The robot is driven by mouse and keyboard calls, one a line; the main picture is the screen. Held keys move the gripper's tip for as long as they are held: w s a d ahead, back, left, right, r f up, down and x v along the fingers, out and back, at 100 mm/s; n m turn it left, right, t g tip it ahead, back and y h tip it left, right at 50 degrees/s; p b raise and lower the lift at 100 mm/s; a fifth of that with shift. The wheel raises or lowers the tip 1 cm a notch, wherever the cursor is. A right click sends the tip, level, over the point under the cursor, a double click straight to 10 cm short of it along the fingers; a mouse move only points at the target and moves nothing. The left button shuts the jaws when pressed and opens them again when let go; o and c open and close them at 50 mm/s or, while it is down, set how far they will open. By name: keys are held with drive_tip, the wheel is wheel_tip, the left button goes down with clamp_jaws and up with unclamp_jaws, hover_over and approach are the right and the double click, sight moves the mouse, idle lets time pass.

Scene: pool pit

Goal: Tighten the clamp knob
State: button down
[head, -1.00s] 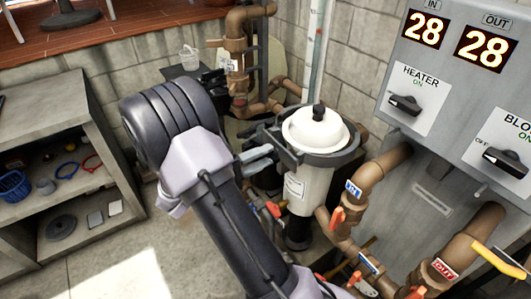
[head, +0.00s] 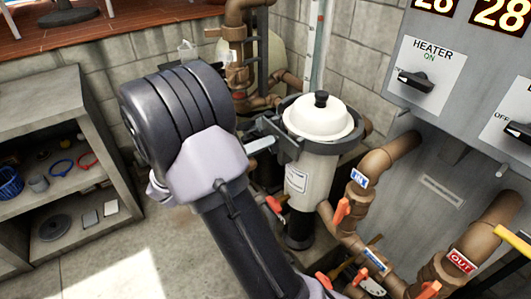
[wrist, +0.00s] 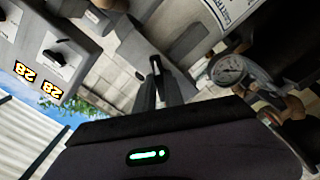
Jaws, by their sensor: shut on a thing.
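The filter canister (head: 311,185) is pale, with a white domed lid (head: 318,118) and a dark clamp band (head: 345,147) around its top. A pale rod (head: 260,145) shows at the band's left side, beside my wrist. My gripper (wrist: 157,66) shows in the wrist view as two dark fingers close together. They are shut on the clamp knob, which is mostly hidden between the fingertips.
A pressure gauge (wrist: 228,69) is close beside the fingers. Brown pipes with orange valve handles (head: 341,211) stand right of the canister. The grey heater panel (head: 433,70) is at the right, a concrete shelf (head: 45,93) at the left. Floor at lower left is clear.

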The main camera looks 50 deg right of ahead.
drive_tip(key=m, duration=2.1)
drive_tip(key=c, duration=1.3)
unclamp_jaws()
drive_tip(key=v, duration=0.7)
